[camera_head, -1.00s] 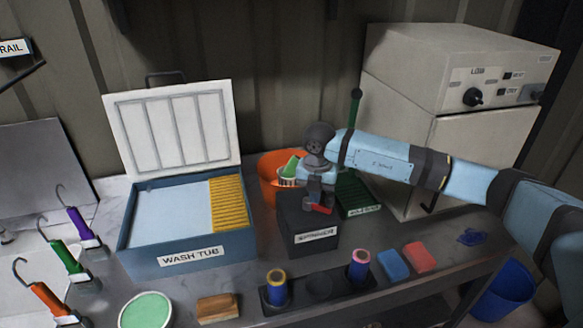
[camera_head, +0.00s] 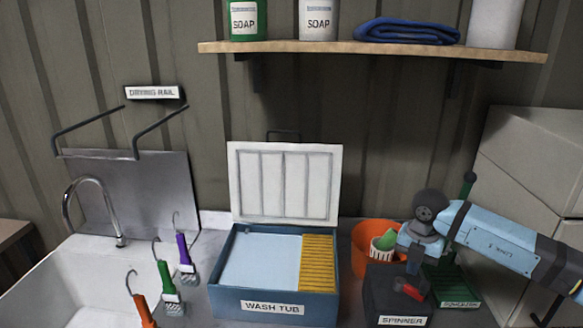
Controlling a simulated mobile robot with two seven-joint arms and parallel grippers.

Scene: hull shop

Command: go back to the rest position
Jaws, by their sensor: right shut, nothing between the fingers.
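My right gripper (camera_head: 411,285) is in the camera_head view, with its arm coming in from the right. It points down over the black box labelled SPINNER (camera_head: 398,309). Its fingers are shut with nothing visible between them. I cannot tell whether the fingertips touch the box. My left gripper is not in view.
The open blue WASH TUB (camera_head: 222,302) stands left of the spinner. An orange bucket (camera_head: 361,238) is behind the spinner, a dark green labelled tray (camera_head: 463,298) right of it. A shelf (camera_head: 370,48) hangs above.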

